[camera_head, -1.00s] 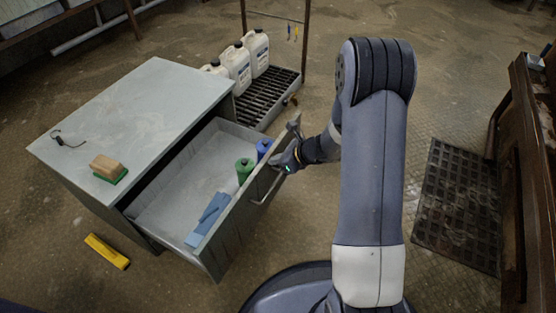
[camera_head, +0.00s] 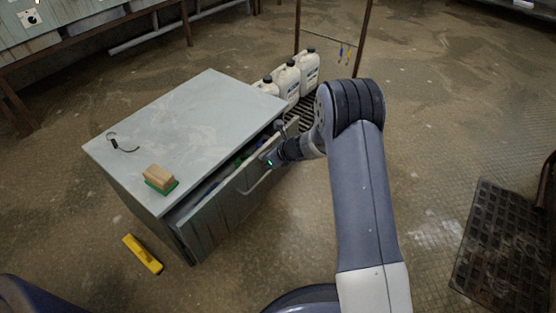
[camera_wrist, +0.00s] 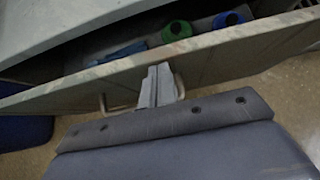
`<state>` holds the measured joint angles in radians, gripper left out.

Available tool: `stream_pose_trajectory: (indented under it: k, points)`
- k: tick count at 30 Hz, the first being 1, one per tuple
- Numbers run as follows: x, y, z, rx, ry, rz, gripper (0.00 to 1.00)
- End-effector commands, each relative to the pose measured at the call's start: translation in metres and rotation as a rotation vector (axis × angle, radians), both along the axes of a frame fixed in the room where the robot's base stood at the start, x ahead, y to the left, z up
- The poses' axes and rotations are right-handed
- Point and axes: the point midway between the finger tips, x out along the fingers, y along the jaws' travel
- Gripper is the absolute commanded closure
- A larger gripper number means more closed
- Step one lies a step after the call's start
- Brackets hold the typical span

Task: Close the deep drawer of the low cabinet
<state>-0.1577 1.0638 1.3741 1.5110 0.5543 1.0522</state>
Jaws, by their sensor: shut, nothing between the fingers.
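The low grey cabinet (camera_head: 190,130) stands left of the middle in the head view. Its deep drawer (camera_head: 225,205) is open by only a narrow gap, with its front still standing out from the body. In the wrist view the drawer front (camera_wrist: 215,62) runs across the picture, with a bar handle (camera_wrist: 130,105) on it. My gripper (camera_head: 270,160) is at the drawer front, by the handle. In the wrist view my gripper (camera_wrist: 158,75) is shut, its fingertips at the front's upper edge by the handle; I cannot tell whether they touch.
In the drawer are a green bottle (camera_wrist: 177,30), a blue bottle (camera_wrist: 227,20) and a blue cloth-like item (camera_wrist: 122,54). A brush (camera_head: 160,178) lies on the cabinet top. A yellow tool (camera_head: 142,254) is on the floor. White jugs (camera_head: 288,80) stand behind the cabinet.

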Motion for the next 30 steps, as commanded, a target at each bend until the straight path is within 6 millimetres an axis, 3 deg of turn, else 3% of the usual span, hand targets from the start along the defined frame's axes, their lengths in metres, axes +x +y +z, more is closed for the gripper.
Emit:
stream_pose_trajectory:
  k: [6,22,30]
  points:
    - [0.008,0.012,0.000,0.000,0.000,0.001,1.00]
    - [0.011,0.015,0.000,0.000,0.000,0.000,1.00]
    - [0.009,-0.002,-0.001,-0.001,0.000,-0.001,1.00]
